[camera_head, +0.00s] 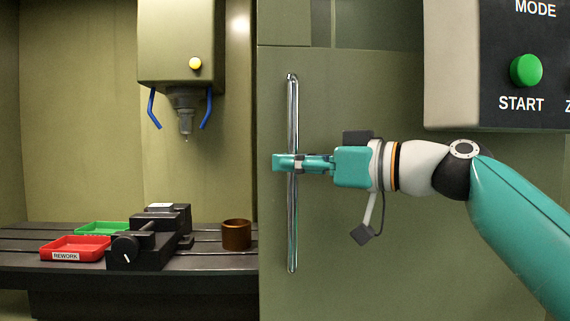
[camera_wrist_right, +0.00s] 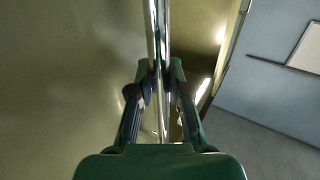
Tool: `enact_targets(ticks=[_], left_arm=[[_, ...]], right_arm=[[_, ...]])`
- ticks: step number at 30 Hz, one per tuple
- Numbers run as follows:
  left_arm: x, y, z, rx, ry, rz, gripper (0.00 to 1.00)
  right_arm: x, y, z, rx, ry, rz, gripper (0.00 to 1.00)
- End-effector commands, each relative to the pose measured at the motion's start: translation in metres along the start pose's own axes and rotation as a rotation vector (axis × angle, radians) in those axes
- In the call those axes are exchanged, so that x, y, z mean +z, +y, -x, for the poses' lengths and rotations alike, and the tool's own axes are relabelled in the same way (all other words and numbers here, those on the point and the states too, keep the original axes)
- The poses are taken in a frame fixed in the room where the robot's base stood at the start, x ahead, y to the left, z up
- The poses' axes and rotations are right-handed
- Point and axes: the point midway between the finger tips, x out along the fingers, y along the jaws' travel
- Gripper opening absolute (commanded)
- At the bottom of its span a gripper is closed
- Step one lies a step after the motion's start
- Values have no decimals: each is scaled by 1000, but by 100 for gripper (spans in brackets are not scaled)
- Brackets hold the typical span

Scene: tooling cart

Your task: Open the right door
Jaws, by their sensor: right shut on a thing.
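The right door (camera_head: 350,90) is an olive-green panel on the right half of the machine front, with its left edge beside the open machine interior. A long vertical chrome handle (camera_head: 292,120) is mounted near that edge. My right gripper (camera_head: 286,162) is shut on the handle at about its middle. In the right wrist view the handle (camera_wrist_right: 158,40) runs between the two fingers of the gripper (camera_wrist_right: 160,75). My left gripper is not in view.
Inside the machine are a spindle head (camera_head: 180,50), a black vise (camera_head: 150,240), a red REWORK tray (camera_head: 88,243), a green tray (camera_head: 103,228) and a brown cup (camera_head: 236,235) on the slotted table (camera_head: 225,262). A control panel (camera_head: 450,60) with a green START button (camera_head: 526,70) juts out at upper right, above my right arm.

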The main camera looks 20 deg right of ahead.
Motion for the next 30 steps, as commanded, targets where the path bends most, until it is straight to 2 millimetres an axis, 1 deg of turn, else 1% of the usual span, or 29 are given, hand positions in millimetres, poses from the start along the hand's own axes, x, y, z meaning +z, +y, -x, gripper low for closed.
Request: enact_targets(ticks=[1, 10, 11, 15, 16, 25, 28, 30], left_arm=[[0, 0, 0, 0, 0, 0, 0], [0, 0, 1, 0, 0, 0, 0], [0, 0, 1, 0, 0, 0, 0], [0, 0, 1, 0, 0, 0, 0], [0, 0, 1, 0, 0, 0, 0], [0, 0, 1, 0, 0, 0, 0], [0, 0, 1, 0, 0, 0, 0], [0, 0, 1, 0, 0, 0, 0]], right_arm=[[-4, 2, 1, 6, 12, 1, 0], [-4, 1, -1, 0, 12, 1, 0], [-4, 1, -1, 0, 12, 1, 19], [-3, 0, -2, -3, 9, 0, 42], [-3, 0, -2, -3, 8, 0, 43], [-2, -1, -1, -6, 5, 0, 43], [-2, 0, 5, -4, 6, 0, 43], [-2, 1, 13, -2, 5, 0, 43]])
